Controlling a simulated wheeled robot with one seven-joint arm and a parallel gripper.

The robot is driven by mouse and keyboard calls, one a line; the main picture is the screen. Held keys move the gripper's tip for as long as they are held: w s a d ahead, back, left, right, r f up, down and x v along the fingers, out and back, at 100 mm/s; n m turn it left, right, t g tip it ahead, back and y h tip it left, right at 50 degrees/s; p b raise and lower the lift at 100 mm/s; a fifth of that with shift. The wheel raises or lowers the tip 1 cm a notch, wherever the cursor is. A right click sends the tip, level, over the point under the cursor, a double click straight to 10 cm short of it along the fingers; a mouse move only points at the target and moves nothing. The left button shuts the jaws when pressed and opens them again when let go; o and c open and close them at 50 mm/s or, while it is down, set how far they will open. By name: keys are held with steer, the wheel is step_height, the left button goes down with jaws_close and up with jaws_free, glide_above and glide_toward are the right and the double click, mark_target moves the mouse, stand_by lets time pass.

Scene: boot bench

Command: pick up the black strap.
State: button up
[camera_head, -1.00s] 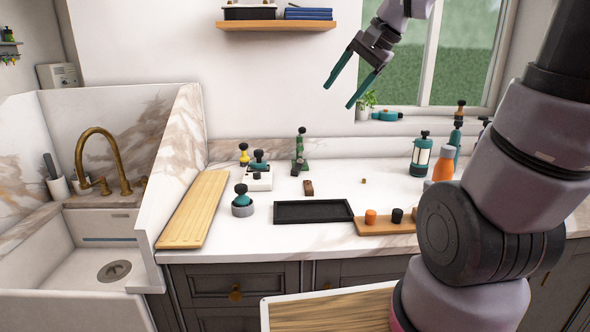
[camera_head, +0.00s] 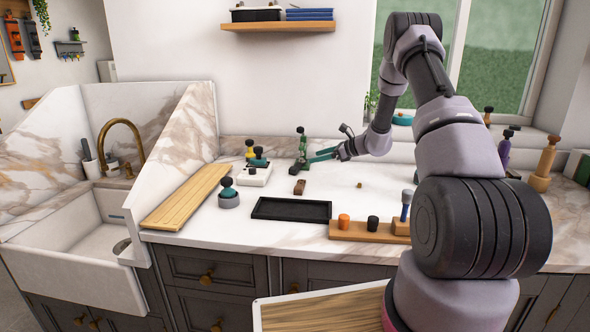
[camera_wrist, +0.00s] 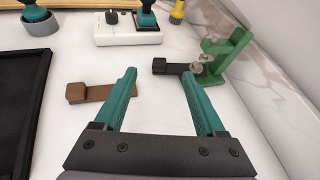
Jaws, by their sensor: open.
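The black strap (camera_wrist: 166,67) lies on the pale marble counter in the wrist view, a short dark bar with a raised block at its left end. Its right end reaches the foot of a green stand with a clamp (camera_wrist: 226,55). My gripper (camera_wrist: 158,77) is open, its teal fingers low over the counter. The fingertips are on the near side of the strap, which shows just past the gap between them. I cannot tell whether they touch it. In the head view my gripper (camera_head: 309,160) is beside the green stand (camera_head: 301,143).
A brown strap (camera_wrist: 98,92) lies left of my gripper. A white box with knobs (camera_wrist: 128,30) and a grey-based teal knob (camera_wrist: 38,20) stand farther left. A black tray (camera_head: 291,209) and a wooden block with pegs (camera_head: 358,230) are nearer.

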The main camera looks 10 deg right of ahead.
mark_target(292, 167)
steer(key=shift+w+d+f+m, duration=0.1)
steer(key=shift+w+f+m, duration=0.1)
steer(key=shift+f, duration=0.35)
steer(key=shift+w+d+f+m, duration=0.1)
steer(key=shift+w+f, duration=0.1)
steer(key=shift+f, duration=0.3)
steer(key=x, duration=0.5)
steer(key=shift+w+a, duration=0.1)
steer(key=shift+w, duration=0.05)
steer(key=x, duration=0.5)
steer(key=shift+a+f, duration=0.15)
jaws_close()
